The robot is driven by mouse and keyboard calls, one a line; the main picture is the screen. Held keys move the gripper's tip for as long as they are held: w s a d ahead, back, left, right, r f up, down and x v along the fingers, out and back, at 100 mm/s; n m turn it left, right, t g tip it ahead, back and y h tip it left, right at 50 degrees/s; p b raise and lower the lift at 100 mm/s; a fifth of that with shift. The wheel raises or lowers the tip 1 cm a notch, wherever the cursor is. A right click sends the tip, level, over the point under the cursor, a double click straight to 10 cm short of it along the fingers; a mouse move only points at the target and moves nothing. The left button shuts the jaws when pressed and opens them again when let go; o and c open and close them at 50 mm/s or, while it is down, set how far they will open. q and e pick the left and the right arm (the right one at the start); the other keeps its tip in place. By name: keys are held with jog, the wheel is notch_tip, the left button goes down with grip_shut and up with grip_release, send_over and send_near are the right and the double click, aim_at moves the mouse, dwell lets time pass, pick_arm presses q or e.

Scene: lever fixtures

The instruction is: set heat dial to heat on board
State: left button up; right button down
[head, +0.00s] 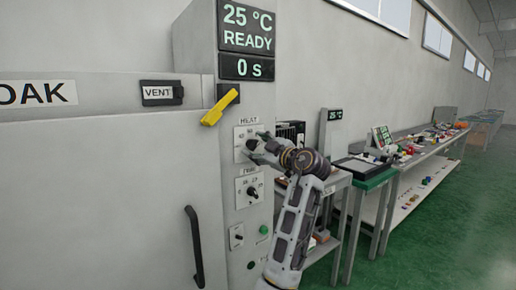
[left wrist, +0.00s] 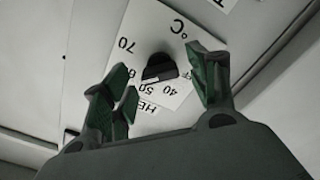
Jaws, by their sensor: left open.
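The heat dial is a dark round knob (left wrist: 160,68) on a white plate (left wrist: 150,25) marked 40, 50, 60, 70 and °C in the left wrist view. A pale line shows along the knob's lower edge; I cannot tell its exact setting. In the head view the HEAT plate (head: 240,134) is on the grey control column, its knob mostly hidden by my left gripper (head: 254,145). In the left wrist view the open fingers (left wrist: 163,88) stand either side of the knob, with no clear contact. My right gripper is not in view.
Below the heat plate is a second dial, TIME (head: 252,192), then a small switch (head: 236,236) and green buttons (head: 264,229). A yellow lever (head: 219,108) juts out above. A display (head: 248,26) reads 25 °C READY. Benches (head: 400,170) stand at right.

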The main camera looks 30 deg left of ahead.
pick_arm(q)
jog(key=v, duration=1.1)
jog(key=shift+d, duration=0.35)
jog(key=shift+f, duration=0.1)
